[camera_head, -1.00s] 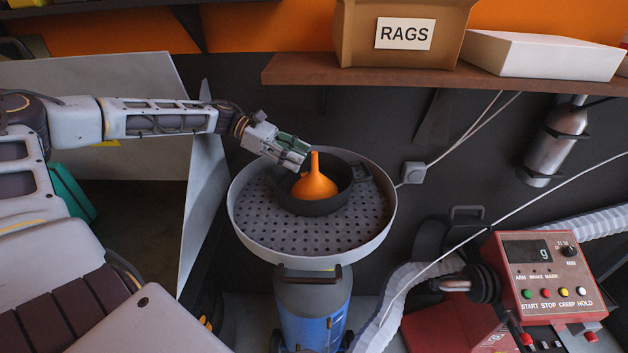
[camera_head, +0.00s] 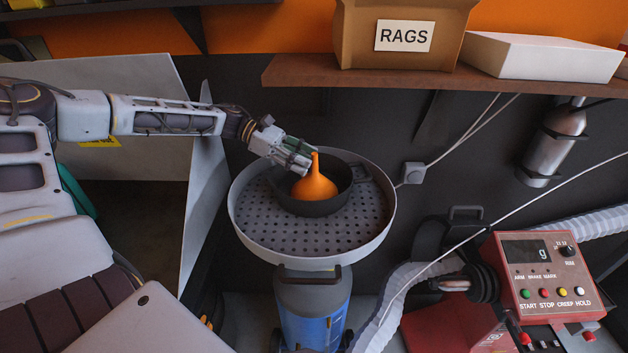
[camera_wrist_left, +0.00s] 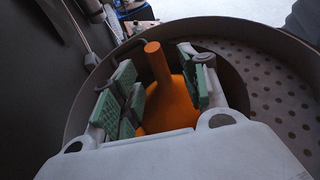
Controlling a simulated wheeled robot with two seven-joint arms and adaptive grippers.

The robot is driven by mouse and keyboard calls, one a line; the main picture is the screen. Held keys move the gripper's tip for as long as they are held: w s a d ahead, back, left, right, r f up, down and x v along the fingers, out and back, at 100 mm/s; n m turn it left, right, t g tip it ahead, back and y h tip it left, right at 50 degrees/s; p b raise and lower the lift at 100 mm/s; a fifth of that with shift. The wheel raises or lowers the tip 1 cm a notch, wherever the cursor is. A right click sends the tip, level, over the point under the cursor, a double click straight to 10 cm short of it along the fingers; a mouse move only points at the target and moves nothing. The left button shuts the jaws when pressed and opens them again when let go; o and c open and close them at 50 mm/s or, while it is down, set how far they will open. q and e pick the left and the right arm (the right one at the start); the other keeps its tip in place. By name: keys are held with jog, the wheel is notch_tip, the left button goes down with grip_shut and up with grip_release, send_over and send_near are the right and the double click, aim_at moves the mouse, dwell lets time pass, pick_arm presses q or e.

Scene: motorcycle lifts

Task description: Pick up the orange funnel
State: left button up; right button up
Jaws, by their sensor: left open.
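The orange funnel (camera_head: 314,184) stands spout up in a black round pan (camera_head: 322,207). The pan rests on the perforated round grey tray (camera_head: 259,228) of a blue drain unit. My left gripper (camera_head: 306,163) reaches in from the left, with its fingertips right at the funnel's spout. In the left wrist view the funnel (camera_wrist_left: 170,100) stands between the open green-padded fingers (camera_wrist_left: 163,92), its spout rising between them. I cannot tell whether a pad touches it. The funnel's lower part is hidden there by the gripper body. My right gripper is not in view.
A wooden shelf (camera_head: 300,72) with a RAGS box (camera_head: 400,55) and a white box (camera_head: 540,57) overhangs behind the tray. A red control box (camera_head: 545,275) and a ribbed hose stand at the right. A pale panel (camera_head: 204,190) stands left of the tray.

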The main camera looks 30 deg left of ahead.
aim_at(314, 173)
pick_arm(q)
jog(key=shift+p+x, duration=0.4)
jog(key=shift+x, duration=1.3)
grip_shut()
